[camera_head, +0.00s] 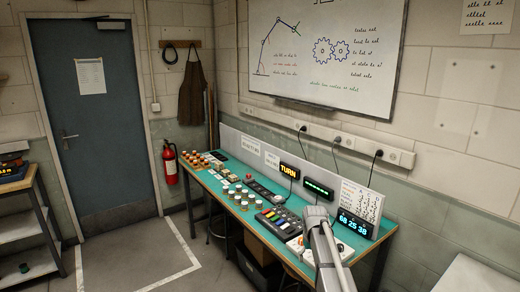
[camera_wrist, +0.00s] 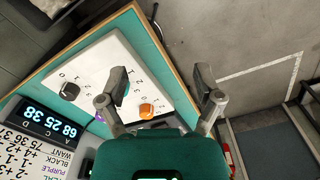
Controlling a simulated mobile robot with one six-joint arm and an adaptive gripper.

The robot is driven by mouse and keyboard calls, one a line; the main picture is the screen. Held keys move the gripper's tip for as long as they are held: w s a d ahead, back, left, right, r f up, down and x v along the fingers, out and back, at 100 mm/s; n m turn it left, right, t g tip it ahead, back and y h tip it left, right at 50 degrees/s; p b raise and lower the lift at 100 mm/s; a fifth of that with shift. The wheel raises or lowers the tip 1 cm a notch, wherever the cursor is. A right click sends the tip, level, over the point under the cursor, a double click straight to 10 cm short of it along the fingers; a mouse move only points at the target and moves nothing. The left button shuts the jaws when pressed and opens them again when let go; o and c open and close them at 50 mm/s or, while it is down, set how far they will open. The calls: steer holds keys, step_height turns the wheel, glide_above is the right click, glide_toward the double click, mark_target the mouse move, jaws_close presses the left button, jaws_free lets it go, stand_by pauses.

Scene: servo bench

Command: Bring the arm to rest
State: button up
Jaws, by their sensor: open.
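My arm (camera_head: 328,258) reaches in from the bottom of the head view over the right end of the teal bench (camera_head: 228,177). In the wrist view my gripper (camera_wrist: 163,84) is open, its two fingers spread apart with nothing between them. Below it lies a white panel (camera_wrist: 98,65) with a dark knob (camera_wrist: 69,91) and an orange knob (camera_wrist: 146,111) on numbered dials. The orange knob shows just right of the left finger, apart from it as far as I can tell. A purple spot near the panel is mostly hidden by my gripper.
A lit display reading 68 25 38 (camera_head: 355,223) stands beside a printed card (camera_head: 361,200) at the bench's right end. Button rows, a keypad (camera_head: 280,222) and a TURN sign (camera_head: 289,170) lie further left. Clear floor (camera_head: 130,250) spreads left of the bench.

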steer(key=s+f+m+b, duration=0.1)
steer(key=s+f+b, duration=0.2)
steer(key=s, duration=0.9)
steer(key=s+a+f+m+b, duration=0.1)
steer(key=s+f+b, duration=0.3)
steer(key=s, duration=0.8)
steer(key=shift+a+f, duration=0.25)
steer(key=shift+f, duration=0.1)
